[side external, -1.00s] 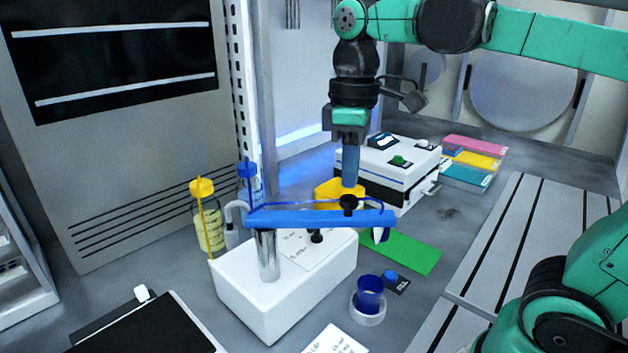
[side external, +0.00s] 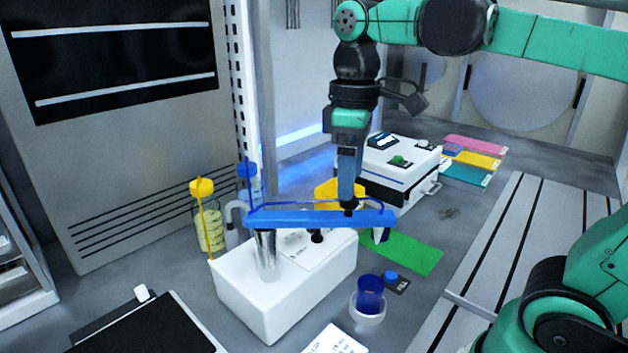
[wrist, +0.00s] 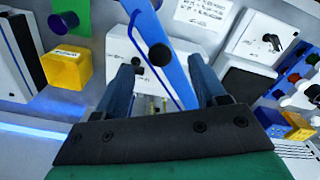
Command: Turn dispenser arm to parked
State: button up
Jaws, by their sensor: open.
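The dispenser arm (side external: 300,217) is a blue bar on a silver post (side external: 266,255) that rises from a white base (side external: 245,300). A black knob stands on the bar near its right end; in the wrist view the knob (wrist: 159,55) shows clearly. My gripper (side external: 348,205) points down at that end of the bar, its fingertips about level with the knob. In the wrist view my gripper (wrist: 165,75) is open, with the bar running between its two blue fingers and the knob between and a little ahead of the tips. Contact cannot be made out.
A yellow bin (side external: 325,192) stands behind the bar, and a white instrument box (side external: 390,165) behind that. A yellow-capped bottle (side external: 207,220) is left of the post. A blue cup (side external: 369,295) sits in front right. A green mat (side external: 410,254) lies right of the base.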

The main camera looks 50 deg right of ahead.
aim_at(321, 222)
jog(key=shift+f, duration=1.4)
grip_shut()
dwell(0.4)
